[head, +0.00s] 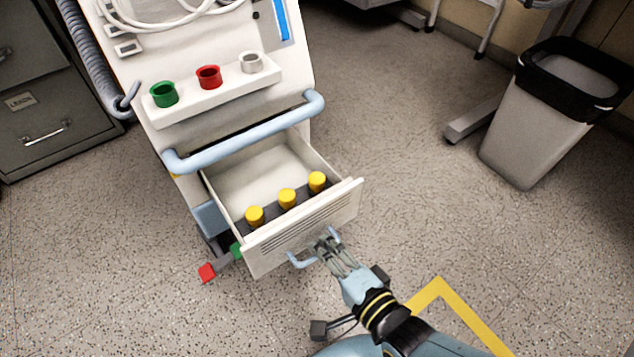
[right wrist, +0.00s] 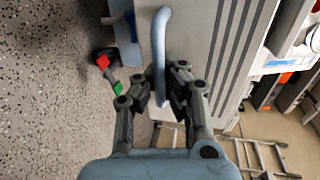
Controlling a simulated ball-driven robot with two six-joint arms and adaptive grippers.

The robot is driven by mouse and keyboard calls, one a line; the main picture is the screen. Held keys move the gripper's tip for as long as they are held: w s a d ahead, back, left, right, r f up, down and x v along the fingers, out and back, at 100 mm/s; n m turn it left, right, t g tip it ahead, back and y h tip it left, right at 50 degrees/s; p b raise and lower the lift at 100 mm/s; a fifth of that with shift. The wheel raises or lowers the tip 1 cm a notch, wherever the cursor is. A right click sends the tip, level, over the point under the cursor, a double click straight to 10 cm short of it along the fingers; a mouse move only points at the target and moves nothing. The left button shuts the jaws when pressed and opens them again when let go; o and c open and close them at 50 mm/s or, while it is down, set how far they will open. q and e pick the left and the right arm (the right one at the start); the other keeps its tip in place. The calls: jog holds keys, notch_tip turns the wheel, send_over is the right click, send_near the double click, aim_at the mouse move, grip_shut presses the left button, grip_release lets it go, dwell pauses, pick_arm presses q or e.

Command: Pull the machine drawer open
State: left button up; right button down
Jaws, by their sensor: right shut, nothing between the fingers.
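The machine drawer (head: 305,226) is pulled out from the white machine (head: 225,45). Its inside shows, with yellow-capped items (head: 287,198) in a row behind the front panel. A pale blue handle (head: 303,262) is on the drawer front. My right gripper (head: 325,242) is at the handle, shut with nothing held. In the right wrist view, the handle (right wrist: 160,50) runs down toward the fingertips (right wrist: 163,100); whether they touch it I cannot tell. My left gripper is not in view.
A blue push bar (head: 245,133) crosses the machine above the drawer. Green, red and white cups (head: 208,77) sit on a shelf above it. A grey bin (head: 540,120) stands at right, a filing cabinet (head: 50,95) at left. Speckled floor right of the drawer is clear.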

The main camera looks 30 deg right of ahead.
dwell(0.3)
jog(key=c, duration=1.4)
grip_release()
jog(key=shift+s, duration=0.15)
jog(key=v, duration=1.1)
jog(key=shift+s, duration=0.35)
jog(key=shift+r, duration=0.1)
